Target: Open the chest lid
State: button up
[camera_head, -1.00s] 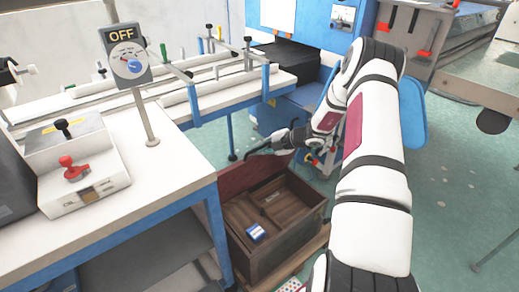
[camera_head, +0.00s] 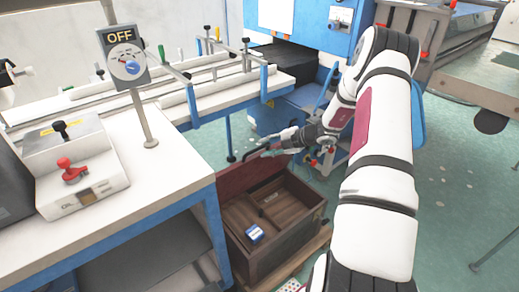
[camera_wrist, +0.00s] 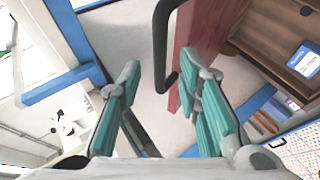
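The wooden chest (camera_head: 285,245) stands on the floor, with its lid (camera_head: 250,172) raised at the back and its inside exposed. In the wrist view, the red lid (camera_wrist: 186,55) shows nearly edge-on, with a dark bar handle (camera_wrist: 161,38) on its left side. My gripper (camera_wrist: 160,82) is open near the lid, its teal fingers spread apart. The handle's lower end appears in the gap between the fingers; contact cannot be told. In the head view, my gripper (camera_head: 272,151) is at the lid's upper edge.
A blue-and-white box (camera_head: 254,234) lies in the chest and also shows in the wrist view (camera_wrist: 303,60). A white worktable with blue legs (camera_head: 165,165) stands close on the left. A blue machine (camera_head: 305,30) is behind. Open green floor (camera_head: 460,195) lies to the right.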

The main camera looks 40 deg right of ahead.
jog(key=v, duration=0.7)
jog(key=shift+r, duration=0.15)
jog(key=shift+s, duration=0.15)
